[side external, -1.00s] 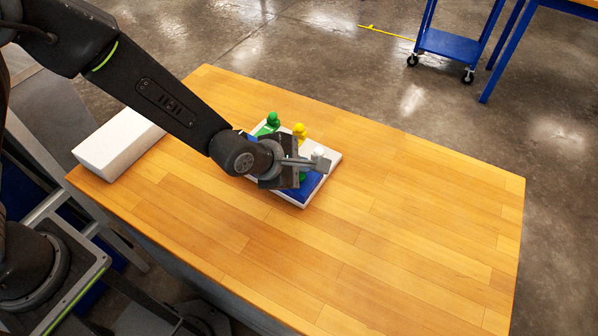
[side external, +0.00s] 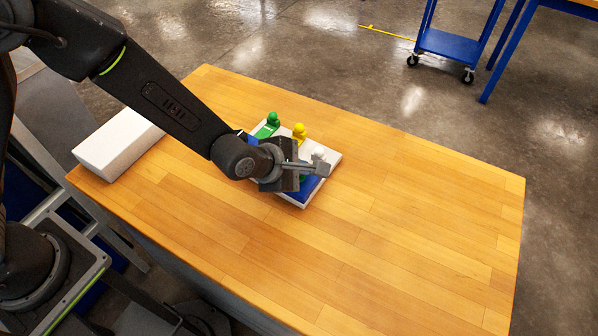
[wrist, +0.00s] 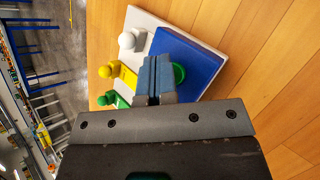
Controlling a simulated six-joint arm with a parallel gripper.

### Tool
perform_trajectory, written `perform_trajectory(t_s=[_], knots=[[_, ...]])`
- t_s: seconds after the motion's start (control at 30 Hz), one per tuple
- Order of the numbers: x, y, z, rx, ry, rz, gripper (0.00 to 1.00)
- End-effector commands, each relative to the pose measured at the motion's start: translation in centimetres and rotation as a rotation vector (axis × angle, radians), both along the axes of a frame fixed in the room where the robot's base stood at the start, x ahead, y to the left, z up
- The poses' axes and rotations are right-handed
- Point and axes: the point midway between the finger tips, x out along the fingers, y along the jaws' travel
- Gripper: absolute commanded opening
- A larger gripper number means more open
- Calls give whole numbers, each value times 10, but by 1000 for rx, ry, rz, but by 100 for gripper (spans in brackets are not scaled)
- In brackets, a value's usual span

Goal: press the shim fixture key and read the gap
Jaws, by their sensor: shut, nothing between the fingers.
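A white board (side external: 334,157) with a blue panel (wrist: 206,62) lies on the wooden table. Along one side stand a green knobbed piece (side external: 271,120), a yellow knobbed piece (side external: 299,131) and a white knobbed piece (wrist: 130,40). A round green part (wrist: 179,75) shows on the blue panel beside my fingers, partly hidden by them. My gripper (wrist: 155,68) is shut and empty over the panel; it also shows in the side view (side external: 321,167). I cannot tell whether it touches anything. No label or gap reading is legible.
A white block (side external: 118,145) lies at the table's left edge. The wooden table (side external: 400,220) is clear to the right and front of the board. A blue cart (side external: 447,44) stands on the floor well beyond the table.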

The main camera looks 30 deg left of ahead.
Motion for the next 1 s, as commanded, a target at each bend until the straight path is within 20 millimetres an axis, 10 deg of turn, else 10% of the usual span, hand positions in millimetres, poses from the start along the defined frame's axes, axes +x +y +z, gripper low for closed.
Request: perform_trajectory(t_s=[1.0], knots=[[-1, 0, 20, 1, 1, 0, 0]])
